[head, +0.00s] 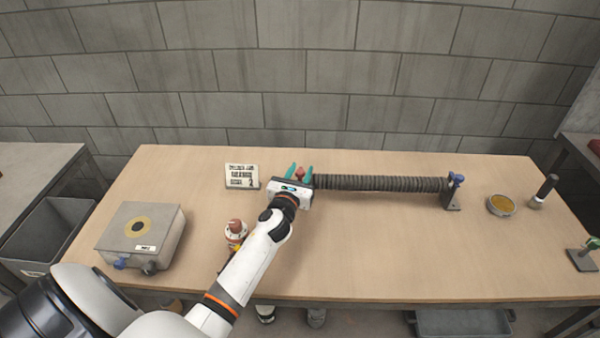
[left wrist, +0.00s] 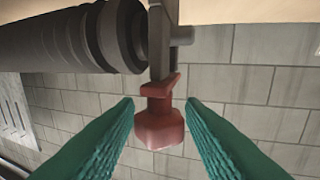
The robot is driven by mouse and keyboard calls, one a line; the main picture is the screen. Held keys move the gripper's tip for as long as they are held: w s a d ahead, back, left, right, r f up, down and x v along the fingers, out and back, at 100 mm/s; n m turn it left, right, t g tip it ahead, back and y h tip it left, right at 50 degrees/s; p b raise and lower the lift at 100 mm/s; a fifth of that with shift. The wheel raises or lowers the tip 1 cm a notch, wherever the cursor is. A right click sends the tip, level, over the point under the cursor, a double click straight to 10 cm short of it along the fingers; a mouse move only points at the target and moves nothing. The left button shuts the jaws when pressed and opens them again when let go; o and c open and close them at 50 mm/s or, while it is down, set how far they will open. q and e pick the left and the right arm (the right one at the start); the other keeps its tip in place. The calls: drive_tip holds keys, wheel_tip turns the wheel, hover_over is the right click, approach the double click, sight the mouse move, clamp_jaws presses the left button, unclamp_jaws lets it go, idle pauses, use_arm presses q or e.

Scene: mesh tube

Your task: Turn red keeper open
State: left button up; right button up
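The red keeper (head: 300,175) is at the left end of the dark ribbed tube (head: 380,184), on the wooden table. In the left wrist view the red keeper (left wrist: 160,120) sits on a grey upright bracket (left wrist: 160,40) beside the tube end. My left gripper (head: 300,171) is at the keeper with its teal fingers spread. In the left wrist view the fingers (left wrist: 161,103) stand on either side of the keeper, with a visible gap on each side. My right gripper is not in view.
A blue keeper (head: 456,179) on a bracket is at the tube's right end. A white sign (head: 241,176) stands left of my gripper. A grey box (head: 140,236) is at the left, a round yellow-topped dish (head: 501,205) at the right.

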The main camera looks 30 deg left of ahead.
use_arm(q)
clamp_jaws()
drive_tip(key=shift+d+f+n+g+y+b, duration=0.15)
drive_tip(key=shift+n+g+y+b, duration=0.65)
drive_tip(key=shift+n+y+b, duration=0.9)
drive_tip(key=n+g+y+b, duration=0.2)
drive_tip(key=n+g+y, duration=0.1)
drive_tip(key=y, duration=0.1)
drive_tip(key=shift+w+g+y, duration=0.1)
drive_tip(key=shift+g+y, duration=0.2)
drive_tip(key=shift+y, duration=0.1)
drive_tip(key=n+g+y+b, duration=0.1)
drive_tip(key=n+g+y, duration=0.1)
drive_tip(key=g, duration=0.1)
drive_tip(key=n+g+y+b, duration=0.2)
drive_tip(key=n+g, duration=0.1)
drive_tip(key=g, duration=0.1)
drive_tip(key=shift+n+g+b, duration=1)
drive_tip(key=shift+n+g, duration=0.25)
drive_tip(key=shift+g, duration=0.7)
drive_tip(key=shift+n+g+b, duration=0.95)
drive_tip(key=shift+n+g, duration=0.3)
drive_tip(key=shift+g, duration=0.7)
drive_tip(key=shift+o, duration=1.3)
unclamp_jaws()
